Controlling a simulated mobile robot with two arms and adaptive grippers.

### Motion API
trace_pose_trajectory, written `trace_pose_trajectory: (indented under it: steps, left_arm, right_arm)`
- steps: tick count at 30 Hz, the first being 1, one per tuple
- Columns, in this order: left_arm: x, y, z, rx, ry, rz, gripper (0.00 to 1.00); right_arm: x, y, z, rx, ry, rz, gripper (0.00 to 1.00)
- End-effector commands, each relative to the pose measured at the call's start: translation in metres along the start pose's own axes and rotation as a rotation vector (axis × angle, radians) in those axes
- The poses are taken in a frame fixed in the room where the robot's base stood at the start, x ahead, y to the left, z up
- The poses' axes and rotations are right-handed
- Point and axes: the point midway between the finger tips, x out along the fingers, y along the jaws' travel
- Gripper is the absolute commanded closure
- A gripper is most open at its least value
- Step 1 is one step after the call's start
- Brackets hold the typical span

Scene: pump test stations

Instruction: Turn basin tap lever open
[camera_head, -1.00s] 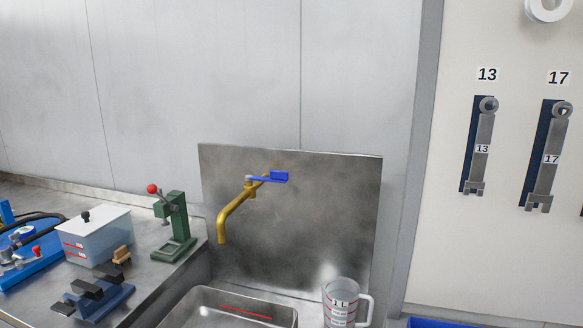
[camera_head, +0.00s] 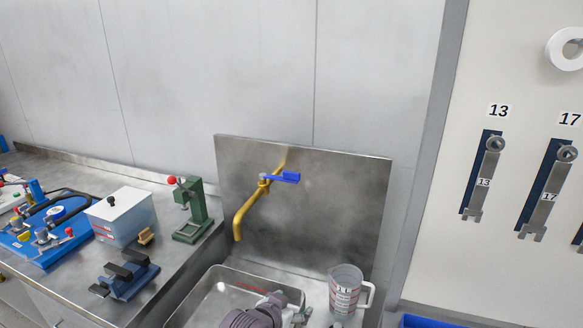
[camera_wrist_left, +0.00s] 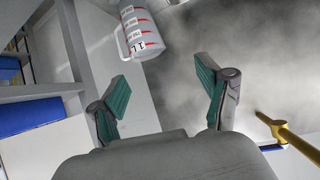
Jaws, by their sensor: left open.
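The yellow basin tap (camera_head: 246,212) is mounted on the grey steel backsplash, its spout bending down to the left. Its blue lever (camera_head: 288,177) sticks out to the right near the top of the tap. In the left wrist view the yellow tap (camera_wrist_left: 292,138) is at the right edge, with a bit of the blue lever (camera_wrist_left: 272,147) beside it. My left gripper (camera_head: 290,307) is at the bottom of the head view, over the basin, below and apart from the tap. In the wrist view its green-padded fingers (camera_wrist_left: 163,87) are spread, with nothing between them. My right gripper is not in view.
The steel basin (camera_head: 215,279) lies under the tap. A clear measuring jug (camera_head: 345,291) stands right of my gripper. A green press (camera_head: 194,213), a lidded tank (camera_head: 120,218) and a blue fixture (camera_head: 130,281) stand on the left counter. Wrenches (camera_head: 484,180) hang at right.

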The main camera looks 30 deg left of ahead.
Motion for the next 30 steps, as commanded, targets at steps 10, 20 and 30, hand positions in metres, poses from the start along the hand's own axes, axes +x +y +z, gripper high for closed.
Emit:
trace_pose_trajectory:
  steps: [10, 20, 30]
  left_arm:
    - [-0.063, -0.1, -0.21, -0.112, 0.547, -0.163, 0.23]
    - [-0.044, -0.115, -0.242, -0.121, 0.587, -0.176, 0.23]
    - [0.011, -0.128, -0.277, -0.12, 0.584, -0.176, 0.23]
  right_arm:
    - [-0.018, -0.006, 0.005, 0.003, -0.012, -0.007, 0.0]
    - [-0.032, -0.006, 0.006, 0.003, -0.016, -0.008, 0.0]
    - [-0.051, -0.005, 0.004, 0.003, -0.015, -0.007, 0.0]
